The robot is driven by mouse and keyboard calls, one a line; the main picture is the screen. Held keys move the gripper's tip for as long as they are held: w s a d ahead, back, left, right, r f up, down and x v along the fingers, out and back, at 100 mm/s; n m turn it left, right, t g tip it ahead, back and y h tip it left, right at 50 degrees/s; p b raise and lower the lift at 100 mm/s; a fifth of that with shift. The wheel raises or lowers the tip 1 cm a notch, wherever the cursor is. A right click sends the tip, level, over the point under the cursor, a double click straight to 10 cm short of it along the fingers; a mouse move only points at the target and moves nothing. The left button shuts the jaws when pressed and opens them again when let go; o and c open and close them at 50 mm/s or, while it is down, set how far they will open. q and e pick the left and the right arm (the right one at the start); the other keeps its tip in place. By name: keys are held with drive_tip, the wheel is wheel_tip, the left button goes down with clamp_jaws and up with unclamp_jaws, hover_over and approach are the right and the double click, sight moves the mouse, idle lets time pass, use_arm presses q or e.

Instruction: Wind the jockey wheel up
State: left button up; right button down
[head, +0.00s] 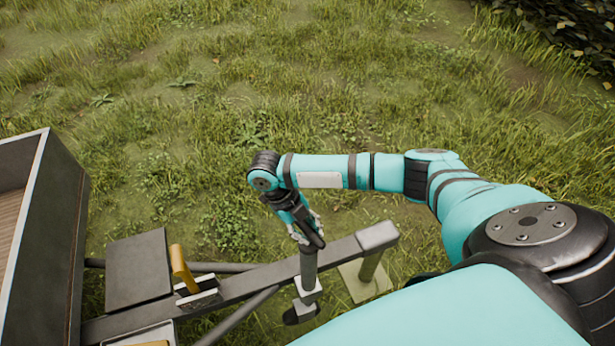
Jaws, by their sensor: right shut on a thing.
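The jockey wheel stands beside the trailer drawbar (235,287). Its upright grey tube (308,264) rises past the bar, and a lighter bracket and dark wheel (300,315) show below. My right gripper (310,234) is at the top of the tube, pointing down. It is shut on the jockey wheel's crank handle, a dark piece largely hidden by the fingers. My left gripper is out of view.
The drawbar ends in a grey block (378,235) above a pale post on a flat base (366,283). A yellow handle (182,268) and dark plate (138,270) sit left, near the trailer body (55,240). Grass beyond is open; my right arm crosses the right side.

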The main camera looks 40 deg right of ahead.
drive_tip(key=shift+w+d+r, duration=0.25)
drive_tip(key=shift+d, duration=0.05)
idle(0.5)
drive_tip(key=c, duration=1.4)
unclamp_jaws()
drive_tip(key=shift+o, duration=1.2)
drive_tip(key=shift+s+f, duration=0.1)
drive_tip(key=shift+o, duration=0.2)
drive_tip(key=shift+f, duration=0.1)
drive_tip(key=shift+a, duration=0.1)
drive_tip(key=v, duration=1.2)
